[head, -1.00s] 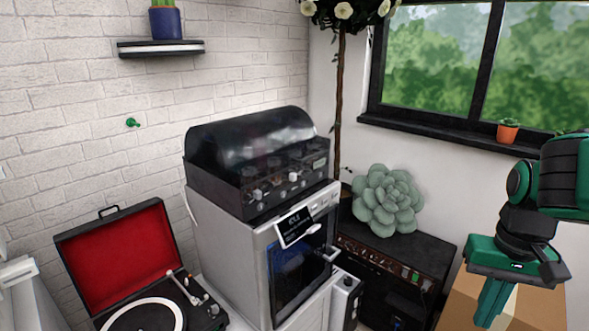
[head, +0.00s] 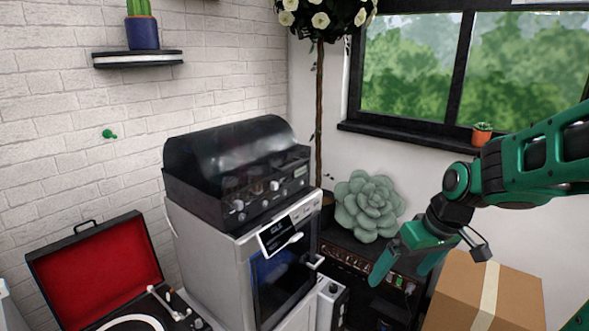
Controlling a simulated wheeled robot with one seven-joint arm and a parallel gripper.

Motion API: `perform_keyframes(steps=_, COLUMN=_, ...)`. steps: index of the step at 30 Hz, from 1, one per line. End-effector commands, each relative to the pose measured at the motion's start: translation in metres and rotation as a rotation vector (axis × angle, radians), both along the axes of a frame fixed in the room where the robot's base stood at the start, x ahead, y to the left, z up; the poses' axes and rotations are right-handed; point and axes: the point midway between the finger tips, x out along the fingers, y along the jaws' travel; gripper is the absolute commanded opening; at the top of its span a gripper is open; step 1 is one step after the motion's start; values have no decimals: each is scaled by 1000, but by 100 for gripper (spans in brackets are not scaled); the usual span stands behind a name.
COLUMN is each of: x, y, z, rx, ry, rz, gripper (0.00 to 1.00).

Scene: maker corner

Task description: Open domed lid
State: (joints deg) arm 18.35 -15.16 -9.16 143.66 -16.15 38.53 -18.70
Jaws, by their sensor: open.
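The dark, glossy domed lid (head: 215,150) sits down over a black unit with knobs (head: 235,205) along its front. That unit stands on top of a silver-grey machine (head: 205,250) with a dark glass door. My gripper (head: 403,275) is to the right of the machine, lower than the lid, in front of the black amplifier. Its two green fingers are spread apart with nothing between them. It is well clear of the lid.
A cardboard box (head: 510,300) stands at the lower right, close to my arm. A black amplifier (head: 355,260) carries a pale green succulent (head: 367,207). An open red-lined record player (head: 95,270) is at the left. A slim tree trunk (head: 320,110) rises behind the machine.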

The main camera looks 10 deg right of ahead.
Motion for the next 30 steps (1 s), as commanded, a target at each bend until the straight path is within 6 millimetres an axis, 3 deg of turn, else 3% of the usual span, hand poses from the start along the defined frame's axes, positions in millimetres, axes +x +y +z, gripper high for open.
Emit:
perform_keyframes(steps=3, x=57, y=29, z=-2, rx=58, ry=-157, rz=195, gripper=100)
perform_keyframes(steps=8, x=126, y=71, z=12, rx=152, ry=-420, rz=400, gripper=100)
perform_keyframes(steps=12, x=176, y=99, z=41, rx=237, ry=-682, rz=498, gripper=100)
perform_keyframes(steps=15, x=205, y=106, z=67, rx=287, ry=-870, rz=516, gripper=100)
perform_keyframes(steps=22, x=242, y=94, z=118, rx=344, ry=-1171, rz=454, gripper=100)
perform_keyframes(steps=30, x=256, y=91, z=131, rx=352, ry=-1246, rz=424, gripper=100)
